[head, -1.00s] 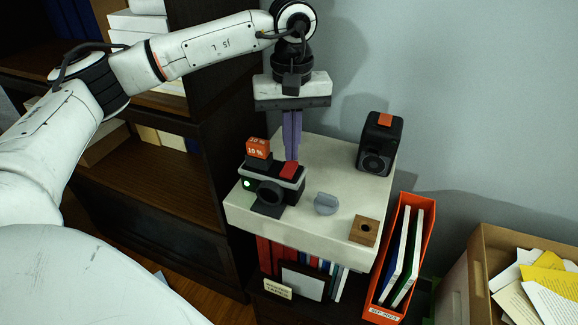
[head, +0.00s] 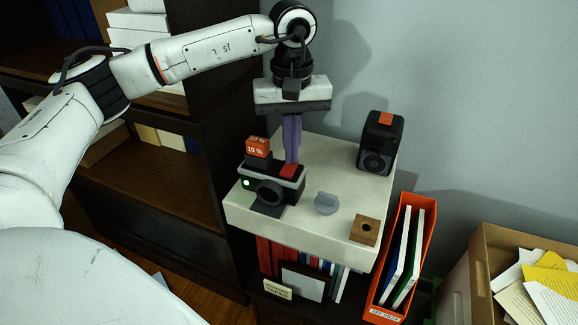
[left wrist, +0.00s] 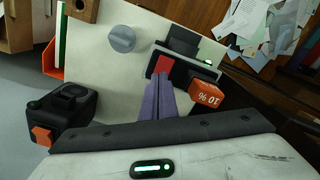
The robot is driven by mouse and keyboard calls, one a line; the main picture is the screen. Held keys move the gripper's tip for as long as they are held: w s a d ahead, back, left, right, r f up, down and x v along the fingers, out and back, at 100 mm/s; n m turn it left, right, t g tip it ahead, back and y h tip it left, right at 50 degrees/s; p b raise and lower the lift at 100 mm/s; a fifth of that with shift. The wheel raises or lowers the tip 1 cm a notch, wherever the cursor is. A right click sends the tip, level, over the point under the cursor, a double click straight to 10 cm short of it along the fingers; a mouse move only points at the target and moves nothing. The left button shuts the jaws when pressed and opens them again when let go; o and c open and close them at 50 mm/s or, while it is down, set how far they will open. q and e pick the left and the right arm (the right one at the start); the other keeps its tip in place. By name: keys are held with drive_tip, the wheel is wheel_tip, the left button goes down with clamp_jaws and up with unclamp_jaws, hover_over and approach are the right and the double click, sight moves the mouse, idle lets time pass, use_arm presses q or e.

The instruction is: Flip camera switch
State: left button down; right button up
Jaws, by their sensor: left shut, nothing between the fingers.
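The black and grey camera (head: 270,186) stands at the left front of the pale cabinet top. It has a round front lens, a lit green light, an orange "10 %" block (head: 257,147) on top, and a red switch (head: 288,170). In the left wrist view the red switch (left wrist: 164,65) lies just beyond my fingertips. My left gripper (head: 291,160) is shut and empty, pointing down, with its purple fingertips at the rear edge of the red switch. I cannot tell whether they touch. The shut fingers also show in the left wrist view (left wrist: 158,90). My right gripper is not in view.
A black speaker-like device (head: 380,142) with an orange top stands at the back right of the cabinet top (head: 335,165). A grey knob (head: 326,203) and a wooden block with a hole (head: 365,231) sit near the front. An orange file holder (head: 385,290) stands to the right.

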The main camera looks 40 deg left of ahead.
use_arm(q)
drive_tip(key=shift+f, duration=0.35)
drive_tip(key=shift+r, duration=0.15)
drive_tip(key=shift+r+p, duration=2.55)
drive_tip(key=shift+r, duration=0.9)
